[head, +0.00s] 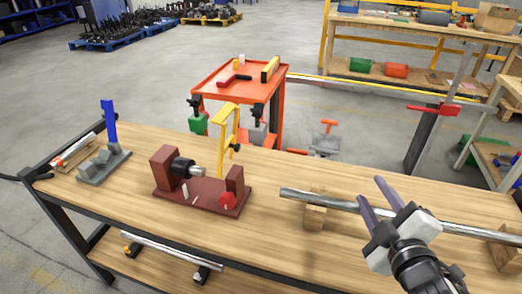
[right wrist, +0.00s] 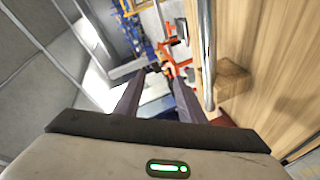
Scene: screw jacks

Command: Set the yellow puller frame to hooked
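The yellow puller frame (head: 224,128) stands up at the back of a dark red fixture (head: 198,200) on the wooden bench in the head view. Its lower end is at the fixture's rear edge; I cannot tell how it joins there. The fixture carries a dark cylinder with a silver shaft (head: 195,172) and a red knob (head: 228,200). My right gripper (head: 369,189) is open and empty, well to the right of the frame, over the bench near a silver bar. Its two fingers show apart in the right wrist view (right wrist: 158,90). My left gripper is out of view.
The long silver bar (head: 345,203) rests on wooden blocks (head: 315,208) beside my right gripper. A grey fixture with a blue upright (head: 109,122) stands at the bench's left. A red cart (head: 215,82) stands behind the bench. Bench surface between fixture and bar is clear.

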